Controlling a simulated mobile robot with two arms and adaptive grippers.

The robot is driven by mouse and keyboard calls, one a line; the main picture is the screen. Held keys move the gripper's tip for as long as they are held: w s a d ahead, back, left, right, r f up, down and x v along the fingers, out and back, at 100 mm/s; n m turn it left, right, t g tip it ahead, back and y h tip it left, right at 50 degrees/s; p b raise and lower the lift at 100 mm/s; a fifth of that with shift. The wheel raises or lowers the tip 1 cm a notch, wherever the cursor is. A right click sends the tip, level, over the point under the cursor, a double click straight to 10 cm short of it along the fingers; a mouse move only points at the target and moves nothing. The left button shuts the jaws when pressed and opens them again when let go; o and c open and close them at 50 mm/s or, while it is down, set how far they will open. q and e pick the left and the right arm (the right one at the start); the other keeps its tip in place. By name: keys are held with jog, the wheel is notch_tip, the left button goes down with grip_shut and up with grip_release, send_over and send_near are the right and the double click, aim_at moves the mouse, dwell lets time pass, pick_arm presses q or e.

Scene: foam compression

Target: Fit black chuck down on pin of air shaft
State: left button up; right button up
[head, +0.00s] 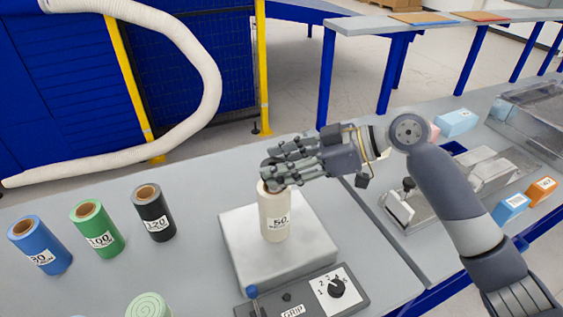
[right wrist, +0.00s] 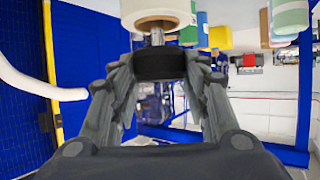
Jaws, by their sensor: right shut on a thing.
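My right gripper (head: 273,170) is just above the cream roll (head: 274,215) marked 50, which stands upright on a pale square platform (head: 240,268). In the right wrist view, its fingers (right wrist: 162,80) are shut on the black chuck (right wrist: 160,66), one set on each side. That view appears inverted: the cream roll (right wrist: 157,10) is at the top, and the metal pin (right wrist: 157,36) of the air shaft runs from it to the chuck. The pin's end meets or overlaps the chuck; how far it sits inside cannot be told. In the head view the fingers hide chuck and pin. My left gripper is out of view.
Blue (head: 40,245), green (head: 97,230) and black (head: 154,214) rolls stand at the left of the table. A control box (head: 310,295) with a knob and a GRIP label is in front of the platform. A metal fixture (head: 430,195) is to the right.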

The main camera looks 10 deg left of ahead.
jog(key=shift+f+b, duration=0.35)
jog(key=shift+f, duration=0.3)
jog(key=shift+f+b, duration=0.35)
jog(key=shift+f, duration=0.2)
jog(key=shift+f, duration=0.15)
jog(key=o, duration=1.1)
jog(key=shift+o, duration=0.2)
jog(key=shift+d+r, duration=0.3)
jog(key=shift+r, duration=0.1)
jog(key=d+r+p, duration=0.3)
jog(key=d+r, duration=0.2)
jog(key=shift+d+r, duration=0.15)
jog(key=shift+d, duration=0.2)
